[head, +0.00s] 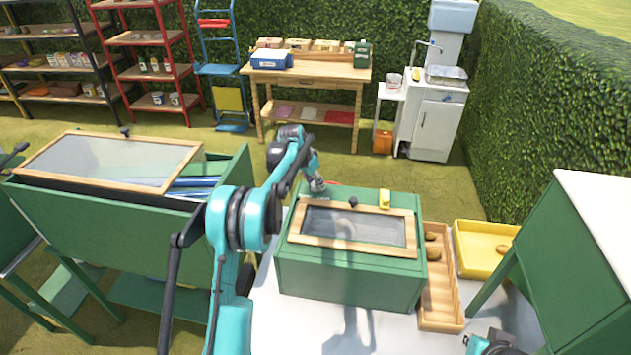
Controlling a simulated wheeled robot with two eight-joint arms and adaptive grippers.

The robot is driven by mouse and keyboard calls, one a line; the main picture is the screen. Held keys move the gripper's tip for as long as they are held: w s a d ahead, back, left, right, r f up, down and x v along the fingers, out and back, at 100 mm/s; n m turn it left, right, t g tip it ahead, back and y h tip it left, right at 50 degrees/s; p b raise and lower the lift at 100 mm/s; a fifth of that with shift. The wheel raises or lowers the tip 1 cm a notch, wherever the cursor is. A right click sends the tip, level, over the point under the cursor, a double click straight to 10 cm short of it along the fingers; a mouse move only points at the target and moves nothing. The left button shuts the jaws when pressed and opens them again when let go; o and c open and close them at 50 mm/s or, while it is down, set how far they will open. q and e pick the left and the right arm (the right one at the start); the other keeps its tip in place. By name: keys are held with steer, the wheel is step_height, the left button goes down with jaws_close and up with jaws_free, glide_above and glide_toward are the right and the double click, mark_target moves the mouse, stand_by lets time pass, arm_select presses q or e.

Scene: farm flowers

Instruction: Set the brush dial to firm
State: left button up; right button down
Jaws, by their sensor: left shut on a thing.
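A green box (346,281) with a wood-framed glass lid (410,233) stands on the white table. My left gripper (318,186) is at the back left corner of its top, pointing down. It is shut on a small part there, which appears to be the brush dial; the fingers hide most of it, and I cannot read its setting. A bit of red shows just right of the fingertips. A yellow piece (384,199) stands on the box's back edge. Part of my right arm's end (492,343) shows at the bottom right; its fingers cannot be made out.
A narrow wooden tray (440,290) with brown round items and a yellow tray (475,245) sit right of the box. A green bin with a glass lid (110,160) is at left. A green cabinet (585,260) stands at right. A workbench (310,70) is behind.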

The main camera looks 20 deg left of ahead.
arm_select(q)
steer(key=m+h+p, duration=0.1)
steer(key=m, duration=0.2)
steer(key=shift+a+m+g, duration=0.1)
steer(key=shift+m+g, duration=0.2)
steer(key=m+h+p, duration=0.1)
steer(key=m, duration=0.1)
steer(key=shift+w+m+g, duration=0.15)
steer(key=shift+m+g, duration=0.25)
steer(key=m+g+p, duration=0.1)
steer(key=m+p, duration=0.1)
steer(key=m, duration=0.1)
steer(key=shift+m+g+h+p, duration=0.35)
steer(key=shift+m+p, duration=0.25)
steer(key=shift+m, duration=0.3)
steer(key=o, duration=1.2)
steer(key=shift+c, duration=0.2)
